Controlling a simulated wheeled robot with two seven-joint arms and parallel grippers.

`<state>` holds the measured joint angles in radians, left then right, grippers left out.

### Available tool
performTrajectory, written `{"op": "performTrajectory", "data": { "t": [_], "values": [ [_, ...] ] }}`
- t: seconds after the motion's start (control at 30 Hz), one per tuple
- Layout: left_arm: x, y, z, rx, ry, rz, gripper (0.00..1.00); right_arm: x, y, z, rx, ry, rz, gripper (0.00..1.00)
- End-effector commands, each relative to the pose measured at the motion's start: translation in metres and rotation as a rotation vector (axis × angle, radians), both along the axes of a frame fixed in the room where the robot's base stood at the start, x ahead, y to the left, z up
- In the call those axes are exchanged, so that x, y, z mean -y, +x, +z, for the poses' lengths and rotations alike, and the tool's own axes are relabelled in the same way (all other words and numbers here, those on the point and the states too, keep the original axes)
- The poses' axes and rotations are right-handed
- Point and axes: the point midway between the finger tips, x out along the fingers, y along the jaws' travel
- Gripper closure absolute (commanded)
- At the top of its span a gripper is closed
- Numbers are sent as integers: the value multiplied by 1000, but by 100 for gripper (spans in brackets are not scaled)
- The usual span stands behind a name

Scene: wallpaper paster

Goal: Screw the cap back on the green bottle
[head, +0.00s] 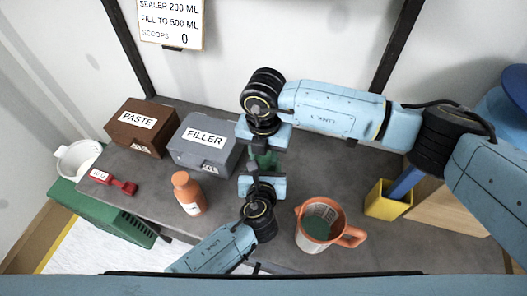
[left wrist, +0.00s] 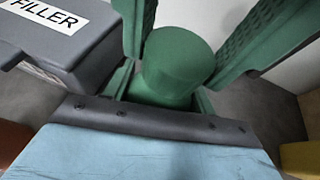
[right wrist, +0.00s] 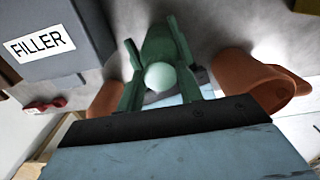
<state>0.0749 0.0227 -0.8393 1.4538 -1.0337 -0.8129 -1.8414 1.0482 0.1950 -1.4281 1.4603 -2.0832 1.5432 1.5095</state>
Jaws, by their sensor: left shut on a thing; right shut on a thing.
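The green bottle (head: 263,160) is between my two grippers near the middle of the table, largely hidden in the head view. In the left wrist view, my left gripper (left wrist: 185,75) is shut around a dark green cylinder (left wrist: 178,60), which looks like the bottle. My right gripper (head: 265,142) faces the left one from the back. In the right wrist view it is shut on a pale green round piece (right wrist: 160,76), which looks like the cap, with darker green behind it. I cannot tell whether cap and bottle touch.
An orange bottle (head: 187,195) stands to the left, and an orange jug (head: 312,242) with green contents to the right. The grey FILLER box (head: 200,150) and brown PASTE box (head: 140,128) are behind. A red scoop (head: 112,182) lies left. A yellow container (head: 386,205) is at right.

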Motion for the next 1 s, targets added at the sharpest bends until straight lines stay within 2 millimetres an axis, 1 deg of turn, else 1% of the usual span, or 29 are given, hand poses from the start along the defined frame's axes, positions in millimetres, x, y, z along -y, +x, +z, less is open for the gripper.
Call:
{"op": "performTrajectory", "data": {
  "t": [0.1, 0.3, 0.4, 0.5, 0.63, 0.9, 0.93, 1.0],
  "values": [
    [0, 0, -1, -1, 0, 1, 100, 0, -1, 0, -2, 1, -236, 85],
    [-1, 0, -1, -2, 0, 1, 100, 0, -1, -1, -3, 1, -642, 85],
    [-1, 0, -1, -2, 0, 1, 100, 0, -1, 0, -3, 0, -816, 85],
    [-1, 0, -1, -2, 1, 2, 100, 0, -1, 0, -3, 1, -939, 85],
    [-1, 0, -1, -2, 1, 2, 100, 0, -1, 0, -1, 1, -1014, 85],
    [-1, 0, -1, -2, 1, 2, 100, 0, -1, 0, -1, 1, -1020, 85],
    [-1, 0, -1, -2, 1, 2, 100, 0, -1, 0, -1, 1, -1020, 63],
    [-1, 0, -1, -2, 1, 2, 100, 0, -1, 0, -1, 1, -1020, 54]
  ]
}}
